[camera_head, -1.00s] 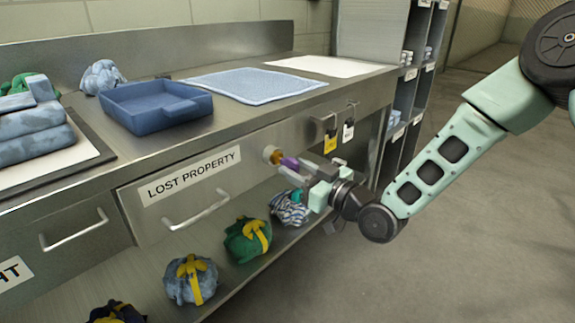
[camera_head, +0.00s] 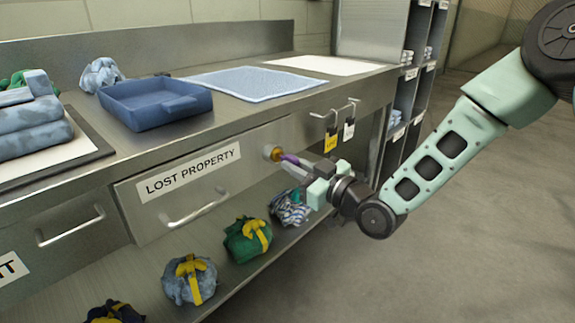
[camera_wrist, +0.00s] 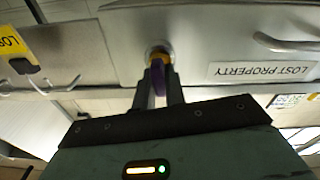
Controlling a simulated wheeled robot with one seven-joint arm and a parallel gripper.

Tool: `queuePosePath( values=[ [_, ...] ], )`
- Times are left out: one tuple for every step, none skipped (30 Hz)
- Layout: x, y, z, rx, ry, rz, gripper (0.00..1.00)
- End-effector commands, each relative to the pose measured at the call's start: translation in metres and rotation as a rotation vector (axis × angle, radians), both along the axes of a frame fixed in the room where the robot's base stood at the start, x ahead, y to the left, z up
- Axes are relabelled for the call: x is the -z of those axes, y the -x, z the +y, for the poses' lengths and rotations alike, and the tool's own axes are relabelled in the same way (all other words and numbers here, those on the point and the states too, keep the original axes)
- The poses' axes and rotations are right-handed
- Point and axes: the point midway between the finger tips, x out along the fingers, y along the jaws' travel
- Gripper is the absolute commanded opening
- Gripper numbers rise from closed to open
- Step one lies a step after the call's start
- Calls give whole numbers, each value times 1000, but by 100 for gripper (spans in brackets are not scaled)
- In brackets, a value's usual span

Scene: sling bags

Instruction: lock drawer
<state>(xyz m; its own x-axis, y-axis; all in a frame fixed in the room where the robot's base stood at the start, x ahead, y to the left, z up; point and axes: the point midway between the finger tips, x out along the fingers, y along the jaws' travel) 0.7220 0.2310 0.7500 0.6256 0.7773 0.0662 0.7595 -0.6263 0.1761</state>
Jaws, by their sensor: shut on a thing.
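The drawer (camera_head: 215,188) labelled "LOST PROPERTY" (camera_head: 190,171) looks closed in the bench front. Its lock (camera_head: 271,153) is a round fitting at the drawer's upper right. A key with a purple head (camera_head: 289,158) and a yellow part is at the lock. My gripper (camera_head: 300,170) is shut on the purple head. In the wrist view the purple key (camera_wrist: 158,78) stands between my two fingers, its yellow part against the round lock (camera_wrist: 158,50). How deep the key sits is hidden.
Two hooks right of the drawer hold a yellow tag (camera_head: 331,140) and a white tag (camera_head: 348,132). A blue tray (camera_head: 150,105) and a blue cloth (camera_head: 245,83) lie on the bench. Tied bundles, including a green one (camera_head: 247,240), sit on the shelf below. Floor at right is clear.

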Motion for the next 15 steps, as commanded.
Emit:
queuePosePath(
  values=[
    [2,1,1,-1,15,-19,0],
    [2,1,1,1,25,-32,0],
    [2,0,1,3,36,-46,0],
    [2,0,0,4,46,-57,0],
    [2,0,0,5,56,-69,0],
    [2,0,0,6,67,-83,0],
    [2,0,1,7,74,-94,0],
    [2,0,1,8,83,-105,0],
    [2,1,1,9,95,-117,0],
    [2,0,1,10,101,-125,0],
    [2,0,0,10,107,-133,0],
    [2,0,0,11,115,-141,0],
    [1,0,0,12,119,-145,0],
    [1,0,0,13,121,-149,0],
    [1,0,0,13,123,-151,0]
  ],
)
